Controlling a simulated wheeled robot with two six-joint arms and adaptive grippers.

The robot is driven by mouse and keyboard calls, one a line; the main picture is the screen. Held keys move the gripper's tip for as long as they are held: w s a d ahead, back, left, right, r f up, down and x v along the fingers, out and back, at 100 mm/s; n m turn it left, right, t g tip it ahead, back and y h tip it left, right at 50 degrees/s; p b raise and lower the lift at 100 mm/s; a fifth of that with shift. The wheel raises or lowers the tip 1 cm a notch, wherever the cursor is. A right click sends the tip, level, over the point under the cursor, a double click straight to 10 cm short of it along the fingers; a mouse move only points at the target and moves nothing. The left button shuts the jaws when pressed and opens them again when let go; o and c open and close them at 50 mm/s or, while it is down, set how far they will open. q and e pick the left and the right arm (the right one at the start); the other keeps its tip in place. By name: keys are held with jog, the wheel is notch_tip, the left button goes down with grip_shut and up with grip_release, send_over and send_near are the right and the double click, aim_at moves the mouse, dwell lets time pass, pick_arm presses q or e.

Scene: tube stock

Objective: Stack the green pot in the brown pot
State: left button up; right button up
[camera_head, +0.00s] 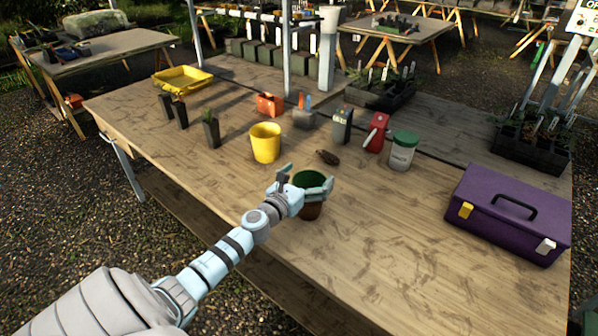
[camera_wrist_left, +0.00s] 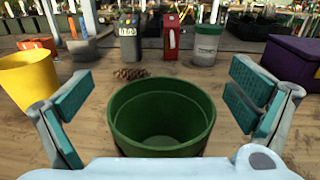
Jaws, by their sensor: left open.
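The green pot (camera_head: 311,179) sits upright inside the brown pot (camera_head: 309,211) on the wooden table. Its green rim shows on top and the brown wall shows below it. In the left wrist view the green pot (camera_wrist_left: 163,112) is empty and centred between my fingers, and the brown pot is mostly hidden beneath it. My left gripper (camera_head: 307,178) is open, with one finger on either side of the green pot. In the left wrist view, gaps show between the pot and both fingers of this gripper (camera_wrist_left: 160,98). My right gripper is in no view.
A yellow bucket (camera_head: 265,143) stands behind and left of the pots. A pine cone (camera_head: 327,157) lies just behind them. A white tub with a green lid (camera_head: 402,151) and a purple toolbox (camera_head: 508,214) stand to the right. The table's front is clear.

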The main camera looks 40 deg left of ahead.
pick_arm(q)
jog(key=s+d+b, duration=0.1)
jog(key=s+b, duration=0.1)
jog(key=s, duration=1)
jog(key=shift+d+r, duration=0.2)
jog(key=shift+r, duration=0.25)
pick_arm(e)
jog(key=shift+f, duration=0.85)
